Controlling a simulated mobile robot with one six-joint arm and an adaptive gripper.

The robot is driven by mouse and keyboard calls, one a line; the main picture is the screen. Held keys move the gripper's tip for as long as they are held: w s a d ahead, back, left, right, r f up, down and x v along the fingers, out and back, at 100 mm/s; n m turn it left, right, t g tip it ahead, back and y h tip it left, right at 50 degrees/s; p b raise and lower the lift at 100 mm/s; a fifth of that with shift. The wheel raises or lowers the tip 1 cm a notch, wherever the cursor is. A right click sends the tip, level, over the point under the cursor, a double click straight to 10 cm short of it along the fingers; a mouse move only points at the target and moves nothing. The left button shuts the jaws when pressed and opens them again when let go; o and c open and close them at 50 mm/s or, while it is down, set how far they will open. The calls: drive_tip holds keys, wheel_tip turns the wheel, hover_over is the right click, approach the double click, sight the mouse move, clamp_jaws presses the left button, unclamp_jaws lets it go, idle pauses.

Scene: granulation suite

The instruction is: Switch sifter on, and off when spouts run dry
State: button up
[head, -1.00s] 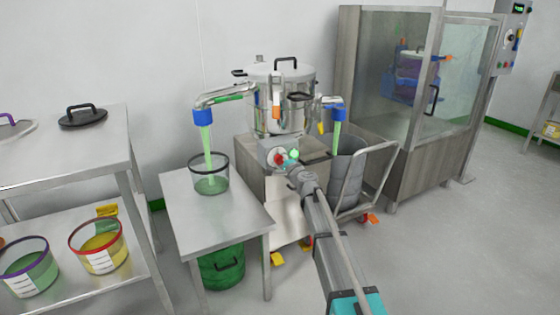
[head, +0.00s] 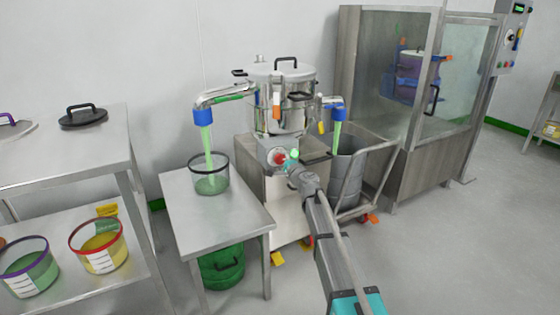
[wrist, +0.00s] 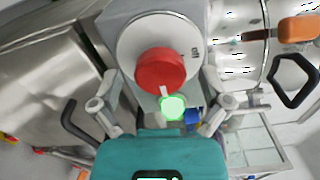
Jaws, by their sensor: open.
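The steel sifter (head: 281,95) stands on a cabinet against the back wall. Its control box has a red knob (head: 279,158) on a white round plate and a green lamp (head: 295,154), which is lit. The red knob (wrist: 161,70) and the glowing lamp (wrist: 173,107) also show in the wrist view. Green material streams from the left spout (head: 206,117) into a clear tub (head: 211,183), and from the right spout (head: 339,115) into a grey bin (head: 347,168). My gripper (wrist: 160,88) is open and empty, its fingers on either side of the knob and lamp, apparently not touching the knob.
The small steel table (head: 222,213) holds the clear tub, with a green bin (head: 222,268) below. A trolley frame (head: 372,165) surrounds the grey bin. A glazed enclosure (head: 385,75) with a purple drum stands right. A steel shelf (head: 78,153) with tubs stands left.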

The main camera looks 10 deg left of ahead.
drive_tip(key=v, duration=1.1)
drive_tip(key=shift+s+d+m, duration=0.1)
drive_tip(key=shift+m, duration=0.2)
idle(3.6)
drive_tip(key=m, duration=0.4)
drive_tip(key=s+m, duration=0.1)
drive_tip(key=m, duration=0.8)
drive_tip(key=shift+s+d+f+m, duration=0.1)
drive_tip(key=shift+s+d+m, duration=0.05)
drive_tip(key=shift+d+m, duration=0.2)
drive_tip(key=x, duration=1.3)
drive_tip(key=shift+w+a, duration=0.2)
drive_tip(key=shift+w, duration=0.1)
